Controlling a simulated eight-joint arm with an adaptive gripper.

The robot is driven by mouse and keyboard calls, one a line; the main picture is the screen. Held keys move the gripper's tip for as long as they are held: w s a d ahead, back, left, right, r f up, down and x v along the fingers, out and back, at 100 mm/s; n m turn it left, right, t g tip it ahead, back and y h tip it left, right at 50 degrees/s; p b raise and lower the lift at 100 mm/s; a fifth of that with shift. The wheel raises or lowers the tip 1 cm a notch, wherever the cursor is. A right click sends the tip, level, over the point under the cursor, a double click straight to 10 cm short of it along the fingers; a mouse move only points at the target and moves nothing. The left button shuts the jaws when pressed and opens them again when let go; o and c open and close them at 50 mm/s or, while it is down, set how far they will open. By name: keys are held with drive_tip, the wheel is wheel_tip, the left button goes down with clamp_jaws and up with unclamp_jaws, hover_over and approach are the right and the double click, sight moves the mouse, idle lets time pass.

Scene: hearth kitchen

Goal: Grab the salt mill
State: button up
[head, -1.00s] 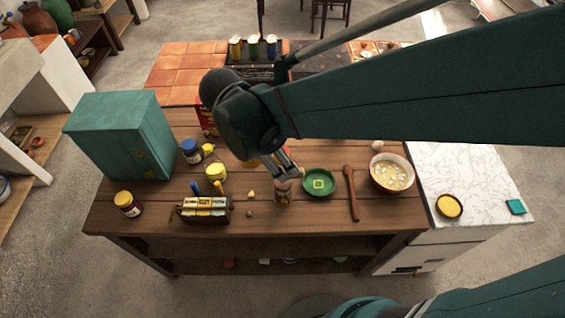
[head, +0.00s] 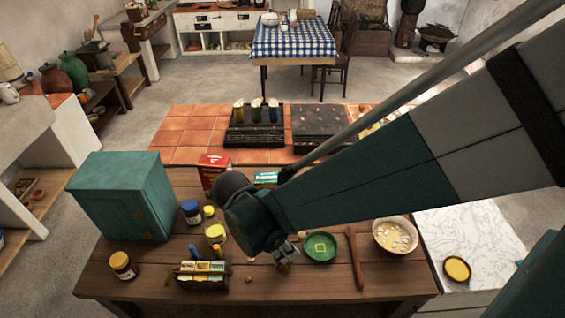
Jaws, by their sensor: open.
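My gripper (head: 286,256) is open and points down over the wooden counter, just left of the green plate. A small brownish upright item (head: 284,267), possibly the salt mill, shows at its fingertips. The fingers and arm cover much of it, so I cannot tell whether they are around it or touching it.
The green plate (head: 320,254), a wooden spoon (head: 355,258) and a bowl (head: 395,236) lie to the right. To the left are a caddy (head: 202,279), yellow-lidded jars (head: 216,234) and a teal cabinet (head: 122,200). The counter's front strip is mostly clear.

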drive_tip(key=shift+x, duration=1.25)
drive_tip(key=shift+b+x, duration=0.8)
drive_tip(key=shift+x, duration=1.8)
drive_tip(key=shift+w+d+r, duration=0.1)
drive_tip(key=shift+w, duration=0.05)
drive_tip(key=c, duration=1.3)
